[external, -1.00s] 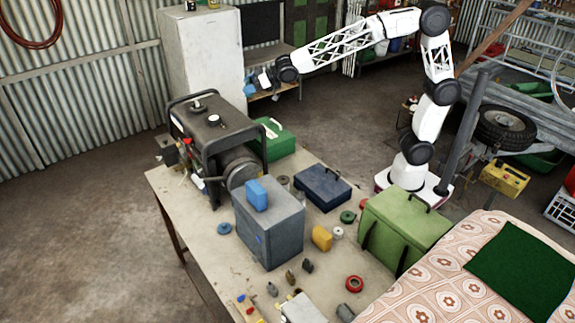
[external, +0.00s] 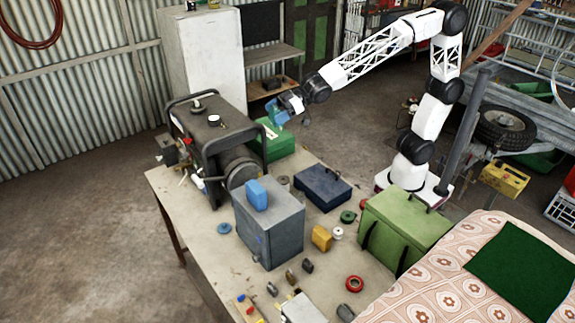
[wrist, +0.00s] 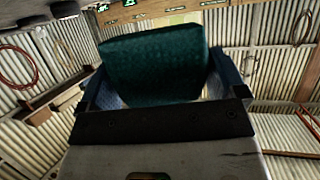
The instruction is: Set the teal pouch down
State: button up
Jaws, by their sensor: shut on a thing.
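My gripper (external: 279,108) is in the air at the end of my outstretched arm, above the green box at the back of the workbench. It is shut on the teal pouch (wrist: 155,64). In the wrist view the pouch is a dark teal, slightly textured block between the two blue fingers, clear of any surface that I can see. In the external view the pouch is small and partly hidden by the blue fingers.
The generator (external: 208,150) stands left of the green box (external: 277,143). A navy case (external: 322,187), a grey box (external: 268,228) with a blue block (external: 257,194) on top, and a light green chest (external: 405,230) take up the workbench (external: 200,240). Small items lie between them.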

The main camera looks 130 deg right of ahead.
jog(key=shift+s+a+n+y, duration=1.35)
jog(key=shift+a+y, duration=0.25)
jog(key=shift+a, duration=7.35)
notch_tip(320, 180, down, 11)
jog(key=shift+w+f+t, duration=0.15)
jog(key=shift+t, duration=0.15)
send_over(274, 195)
jog(key=shift+s+a+f, duration=0.15)
jog(key=shift+s+f, duration=0.3)
jog(key=shift+f, duration=0.25)
jog(key=shift+w+f, duration=0.1)
jog(key=shift+w, duration=0.4)
jog(key=shift+f, duration=1.7)
